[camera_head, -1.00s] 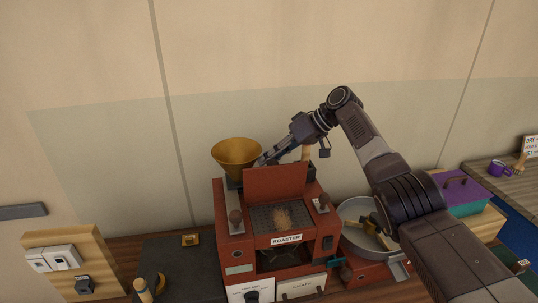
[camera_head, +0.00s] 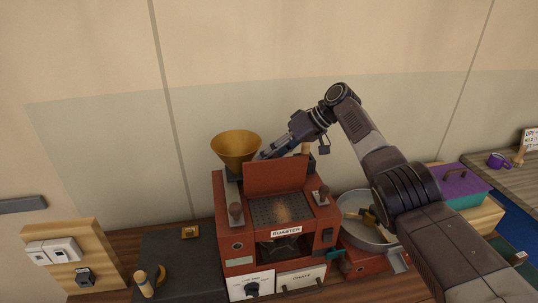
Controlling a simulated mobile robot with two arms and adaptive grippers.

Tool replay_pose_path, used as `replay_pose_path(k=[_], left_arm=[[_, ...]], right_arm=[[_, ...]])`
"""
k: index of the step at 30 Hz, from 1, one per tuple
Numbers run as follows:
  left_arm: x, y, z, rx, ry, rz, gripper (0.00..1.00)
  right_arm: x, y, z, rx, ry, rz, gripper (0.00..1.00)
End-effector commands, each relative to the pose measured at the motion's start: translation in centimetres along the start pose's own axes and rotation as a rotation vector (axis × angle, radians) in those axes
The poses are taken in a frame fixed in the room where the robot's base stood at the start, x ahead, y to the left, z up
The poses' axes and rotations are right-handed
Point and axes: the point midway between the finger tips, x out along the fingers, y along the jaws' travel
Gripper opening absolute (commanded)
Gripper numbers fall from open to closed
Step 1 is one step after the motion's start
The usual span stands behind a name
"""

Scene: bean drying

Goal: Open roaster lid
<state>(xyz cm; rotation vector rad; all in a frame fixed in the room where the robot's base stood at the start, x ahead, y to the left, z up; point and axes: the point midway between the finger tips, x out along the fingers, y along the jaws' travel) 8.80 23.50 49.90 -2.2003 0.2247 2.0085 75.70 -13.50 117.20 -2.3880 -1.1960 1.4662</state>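The red roaster (camera_head: 237,247) stands on the counter with a "ROASTER" label on its front. Its red lid (camera_head: 275,176) stands raised at the back of the top opening, and a perforated plate (camera_head: 270,213) shows beneath it. A brass funnel (camera_head: 236,147) sits at the roaster's back left. My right arm comes in from the right, and my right gripper (camera_head: 267,153) is behind the raised lid's top edge, next to the funnel. Its fingertips are small and partly hidden, so its opening is unclear. My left gripper is out of view.
A round metal pan (camera_head: 350,208) stands right of the roaster, partly behind my arm. A purple-topped box (camera_head: 455,184) is farther right.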

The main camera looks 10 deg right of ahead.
Motion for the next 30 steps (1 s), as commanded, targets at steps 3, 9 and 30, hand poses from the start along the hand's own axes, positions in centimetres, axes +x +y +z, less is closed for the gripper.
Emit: replay_pose_path(k=[3,9,30], left_arm=[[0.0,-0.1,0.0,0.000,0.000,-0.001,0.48],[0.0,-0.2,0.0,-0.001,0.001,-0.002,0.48],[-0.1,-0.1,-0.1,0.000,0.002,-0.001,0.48]], right_arm=[[-0.1,0.5,0.3,0.004,-0.003,0.009,0.32],[-1.9,0.5,0.1,0.003,0.002,0.011,0.32],[-11.9,-0.3,0.0,-0.001,-0.002,0.004,0.32]])
